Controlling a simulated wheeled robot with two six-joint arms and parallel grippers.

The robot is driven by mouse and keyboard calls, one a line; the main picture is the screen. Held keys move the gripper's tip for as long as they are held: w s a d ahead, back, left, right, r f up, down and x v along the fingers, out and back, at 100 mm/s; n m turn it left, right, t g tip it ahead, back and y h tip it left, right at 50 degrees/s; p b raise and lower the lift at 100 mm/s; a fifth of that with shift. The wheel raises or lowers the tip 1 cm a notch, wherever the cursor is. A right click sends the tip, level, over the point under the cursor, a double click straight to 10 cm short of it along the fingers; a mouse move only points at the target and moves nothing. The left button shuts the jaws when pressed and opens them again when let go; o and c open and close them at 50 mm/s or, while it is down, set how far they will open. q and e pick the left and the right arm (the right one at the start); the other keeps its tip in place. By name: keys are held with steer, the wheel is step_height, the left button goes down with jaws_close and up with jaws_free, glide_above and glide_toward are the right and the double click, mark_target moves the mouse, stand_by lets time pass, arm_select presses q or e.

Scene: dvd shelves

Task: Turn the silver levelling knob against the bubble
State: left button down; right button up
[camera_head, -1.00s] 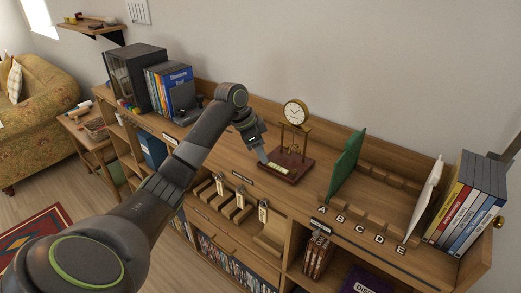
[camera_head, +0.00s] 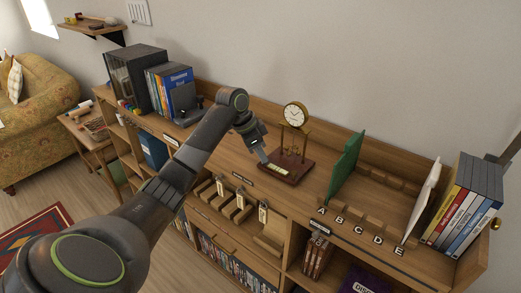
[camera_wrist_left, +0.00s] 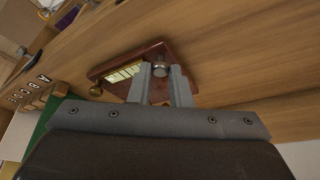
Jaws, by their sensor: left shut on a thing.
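The clock (camera_head: 295,116) stands upright on a dark red-brown base (camera_head: 296,172) on the wooden shelf top. A pale bubble vial plate (camera_head: 278,172) lies along the base's front edge; it also shows in the left wrist view (camera_wrist_left: 123,74). In that view the silver levelling knob (camera_wrist_left: 161,69) sits at the base's edge, between my left fingertips. My left gripper (camera_wrist_left: 162,72) is shut on this knob; in the head view it (camera_head: 263,158) reaches the base's left corner, hiding the knob there. A brass knob (camera_wrist_left: 96,91) is at another corner. The bubble itself is too small to read. My right gripper is out of view.
A green divider (camera_head: 345,168) stands right of the clock, near letters A to E. Several books (camera_head: 468,205) stand at the far right, others (camera_head: 168,88) left behind my arm. Wooden blocks with tags (camera_head: 235,205) sit in the shelf below. Bare wood surrounds the clock base.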

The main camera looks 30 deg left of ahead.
arm_select(q)
steer(key=n+y+p, duration=0.1)
steer(key=n+p, duration=0.1)
steer(key=p, duration=0.2)
steer(key=n+y+p, duration=0.1)
steer(key=n+p, duration=0.2)
steer(key=p, duration=0.1)
steer(key=n+t+p, duration=0.1)
steer(key=n+p, duration=0.2)
steer(key=p, duration=0.2)
steer(key=shift+s+d+r+y, duration=0.1)
steer(key=shift+d+r+y, duration=0.2)
steer(key=shift+d+y, duration=0.1)
steer(key=shift+f+n+y+p, duration=0.2)
steer(key=shift+n+y+p, duration=0.3)
steer(key=shift+n+p, duration=0.75)
steer(key=c, duration=1.3)
jaws_free()
steer(key=shift+c, duration=0.2)
